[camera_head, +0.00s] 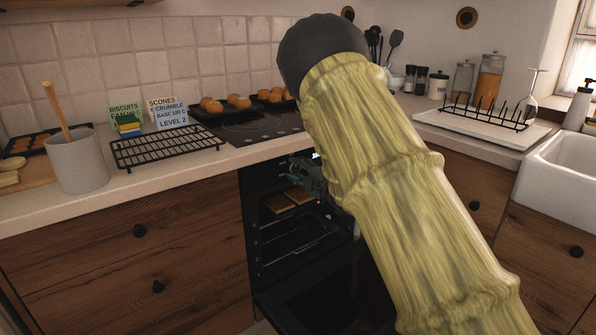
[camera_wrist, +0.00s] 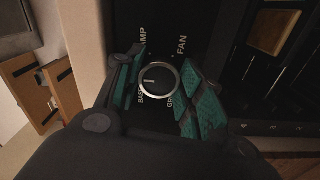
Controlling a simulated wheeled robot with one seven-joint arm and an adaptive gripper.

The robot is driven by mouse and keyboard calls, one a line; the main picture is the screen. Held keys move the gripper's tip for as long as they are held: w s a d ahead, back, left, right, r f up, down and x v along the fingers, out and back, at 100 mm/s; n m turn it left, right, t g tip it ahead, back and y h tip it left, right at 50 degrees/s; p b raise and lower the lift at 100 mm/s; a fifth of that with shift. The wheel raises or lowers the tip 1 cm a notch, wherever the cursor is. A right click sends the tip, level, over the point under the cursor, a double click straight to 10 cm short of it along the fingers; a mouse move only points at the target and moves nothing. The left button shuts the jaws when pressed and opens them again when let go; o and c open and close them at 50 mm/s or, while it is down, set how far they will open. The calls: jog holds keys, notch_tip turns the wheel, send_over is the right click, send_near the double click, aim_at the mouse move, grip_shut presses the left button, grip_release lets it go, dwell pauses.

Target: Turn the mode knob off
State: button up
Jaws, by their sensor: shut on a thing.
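The mode knob (camera_wrist: 158,80) is a round dark dial with a bright metal rim on the black oven panel, seen in the wrist view. Its pale pointer mark points left. Printed words around it include FAN, what looks like LAMP, and partly covered words near its lower side. My gripper (camera_wrist: 163,77) has its teal-padded fingers on either side of the knob, shut on it. In the head view my gripper (camera_head: 305,178) is at the top of the oven (camera_head: 262,245), and my arm hides the panel and knob.
The oven door (camera_head: 312,297) hangs open below, with racks and a tray inside. The counter (camera_head: 218,157) above holds a cooling rack (camera_head: 165,147), a utensil pot (camera_head: 77,163), recipe cards and baked goods. Wooden drawers flank the oven. A dish rack and sink are at right.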

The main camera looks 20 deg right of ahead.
jog(key=shift+d, duration=0.1)
jog(key=o, duration=1)
jog(key=shift+f, duration=0.1)
jog(key=shift+s, duration=0.1)
jog(key=v, duration=1.1)
jog(key=shift+s, duration=0.4)
